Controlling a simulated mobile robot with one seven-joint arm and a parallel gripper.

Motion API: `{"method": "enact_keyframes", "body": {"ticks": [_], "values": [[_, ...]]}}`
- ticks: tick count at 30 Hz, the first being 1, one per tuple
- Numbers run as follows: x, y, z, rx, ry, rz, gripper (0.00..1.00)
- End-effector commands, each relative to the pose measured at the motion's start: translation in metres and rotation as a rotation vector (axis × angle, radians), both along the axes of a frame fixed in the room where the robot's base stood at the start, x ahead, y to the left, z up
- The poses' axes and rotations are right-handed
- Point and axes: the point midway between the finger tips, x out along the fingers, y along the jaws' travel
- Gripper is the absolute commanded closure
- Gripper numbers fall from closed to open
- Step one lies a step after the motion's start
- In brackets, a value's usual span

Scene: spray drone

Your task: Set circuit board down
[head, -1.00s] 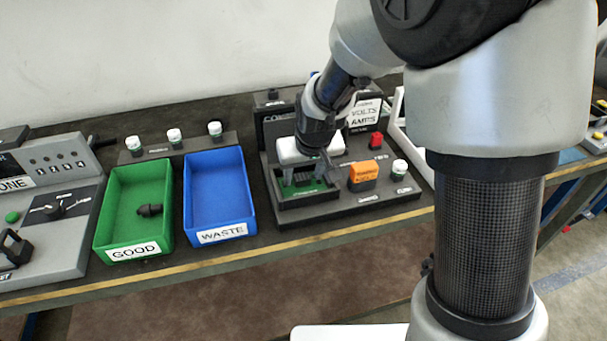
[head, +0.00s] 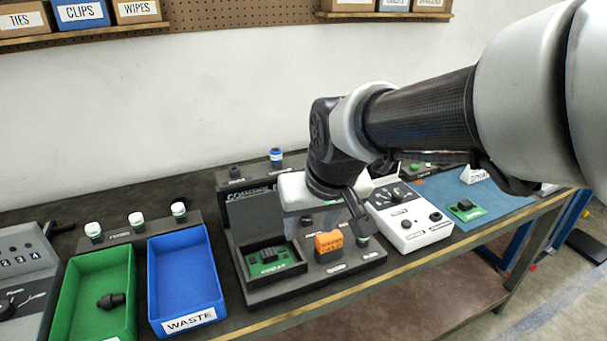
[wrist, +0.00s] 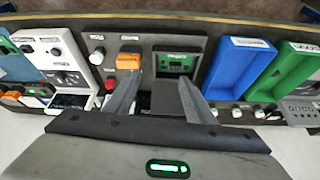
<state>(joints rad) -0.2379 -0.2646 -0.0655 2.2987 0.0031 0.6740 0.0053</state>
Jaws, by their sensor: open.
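A green circuit board (head: 268,262) lies in a dark recessed nest at the left front of the grey test fixture (head: 300,278). It also shows in the wrist view (wrist: 177,62), beyond my fingertips. My gripper (head: 361,236) is open and empty, above the fixture to the right of the board and apart from it. In the wrist view my two fingers (wrist: 158,80) are spread with nothing between them. A second green board (head: 467,210) lies on the blue mat (head: 510,203) at the right.
An orange block (head: 328,243) stands on the fixture close by my gripper. A white instrument box (head: 408,222) is to its right. The blue WASTE bin (head: 188,322) and green GOOD bin (head: 62,316) stand left. The green bin holds a dark part (head: 111,301).

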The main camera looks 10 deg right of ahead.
Motion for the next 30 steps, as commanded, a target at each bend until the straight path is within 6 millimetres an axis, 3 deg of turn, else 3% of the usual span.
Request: {"method": "enact_keyframes", "body": {"ticks": [1, 6, 12, 17, 30], "values": [[-0.017, -0.014, 0.012, 0.004, -0.018, -0.028, 0.51], [-0.071, -0.045, 0.030, -0.002, -0.042, -0.102, 0.51], [-0.110, -0.063, 0.035, -0.014, -0.060, -0.158, 0.51], [-0.120, -0.066, 0.035, -0.018, -0.060, -0.170, 0.51], [-0.119, -0.066, 0.035, -0.017, -0.060, -0.169, 0.51]]}}
